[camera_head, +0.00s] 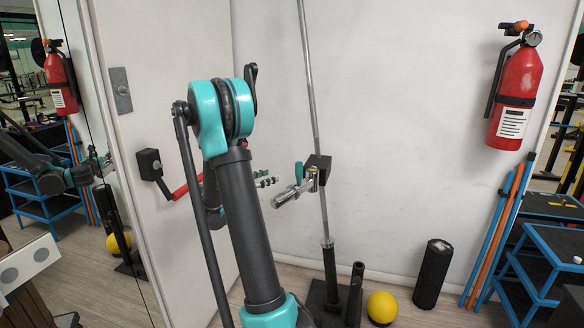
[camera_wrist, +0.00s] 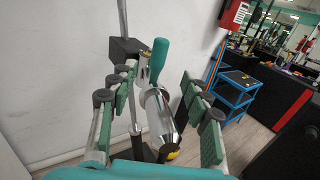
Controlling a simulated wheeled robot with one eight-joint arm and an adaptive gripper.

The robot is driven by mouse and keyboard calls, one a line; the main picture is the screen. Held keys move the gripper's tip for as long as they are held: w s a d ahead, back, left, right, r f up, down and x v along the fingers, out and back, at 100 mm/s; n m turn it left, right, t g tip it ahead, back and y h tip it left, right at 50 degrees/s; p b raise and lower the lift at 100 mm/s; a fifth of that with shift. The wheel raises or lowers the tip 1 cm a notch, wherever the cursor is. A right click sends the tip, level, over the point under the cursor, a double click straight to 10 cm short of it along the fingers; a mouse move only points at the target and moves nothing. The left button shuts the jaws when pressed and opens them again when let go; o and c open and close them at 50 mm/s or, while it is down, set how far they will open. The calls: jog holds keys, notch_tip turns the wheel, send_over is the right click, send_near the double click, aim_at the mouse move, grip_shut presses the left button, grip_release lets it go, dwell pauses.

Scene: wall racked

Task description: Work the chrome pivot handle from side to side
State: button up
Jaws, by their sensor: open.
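The chrome pivot handle (camera_head: 286,196) is a short, shiny cylinder beside a black block (camera_head: 319,168) on a tall steel pole (camera_head: 310,90). A teal grip (camera_head: 299,171) stands up next to it. In the wrist view the chrome handle (camera_wrist: 160,120) points toward me, with the teal grip (camera_wrist: 158,60) upright behind it. My gripper (camera_wrist: 157,88) is open, with one green-padded finger on each side of the handle and gaps visible between. In the head view my arm hides most of the gripper, and only finger parts (camera_head: 266,181) show left of the handle.
A red lever on a black mount (camera_head: 149,164) sits on the white door to the left. A fire extinguisher (camera_head: 516,95) hangs at right. A yellow ball (camera_head: 382,307), a black roller (camera_head: 432,275) and blue steps (camera_head: 545,265) stand on the floor. A mirror lines the far left.

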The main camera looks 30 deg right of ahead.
send_over(299, 185)
jog(key=shift+w+d, duration=0.25)
jog(key=shift+w, duration=0.2)
grip_shut()
dwell(0.3)
